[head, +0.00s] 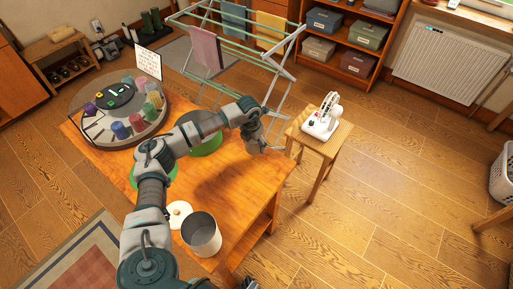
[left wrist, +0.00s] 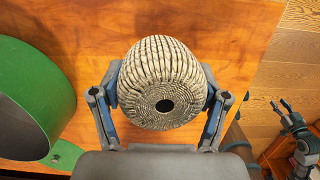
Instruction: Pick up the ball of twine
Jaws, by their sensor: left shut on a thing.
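The ball of twine (left wrist: 160,75) is a beige and black coil with a dark hole in its end. In the left wrist view it sits between the two fingers of my left gripper (left wrist: 162,98), which touch it on both sides. In the head view my left gripper (head: 264,146) is over the right part of the wooden table (head: 240,215); the ball is hidden there by the arm.
A green round container (head: 207,147) stands on the table left of my left gripper. An open metal canister (head: 202,236) and a pale lid (head: 178,212) are at the near side. A small stool (head: 325,140) with a white device (head: 322,122) stands to the right, by a drying rack (head: 262,70).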

